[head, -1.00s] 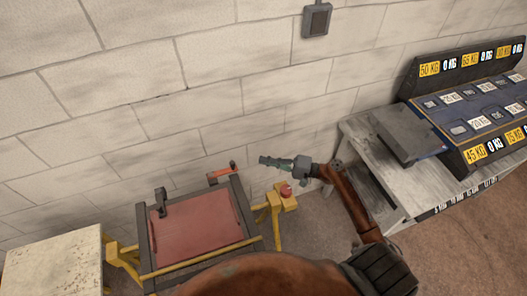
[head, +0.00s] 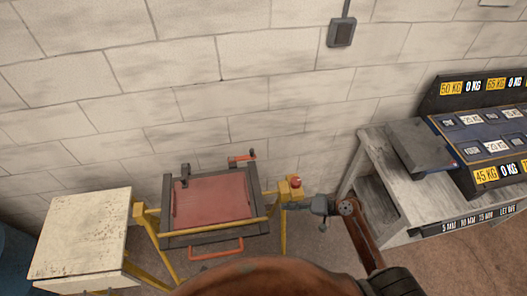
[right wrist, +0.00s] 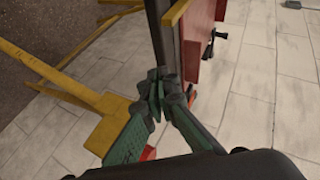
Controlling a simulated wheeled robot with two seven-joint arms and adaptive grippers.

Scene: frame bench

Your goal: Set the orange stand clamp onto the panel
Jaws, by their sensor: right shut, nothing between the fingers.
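The red panel (head: 205,203) lies in a dark frame on a yellow stand. An orange clamp (head: 242,157) is at the frame's upper right corner in the head view. A small dark clamp (head: 184,181) is on the frame's far edge and shows in the right wrist view (right wrist: 212,45). My right gripper (head: 297,205) is shut and empty, low beside the stand's yellow block; its green fingertips (right wrist: 157,95) meet in the right wrist view. They partly cover a red-orange part (right wrist: 148,153) that I cannot identify. My left gripper is not in view.
A yellow stand block with a red knob (head: 295,181) is right of the frame. An orange handle (head: 215,248) hangs at the frame's near side. A pale table (head: 80,235) stands at left, and a grey bench (head: 400,165) with a weight-marked console at right. A brick wall is behind.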

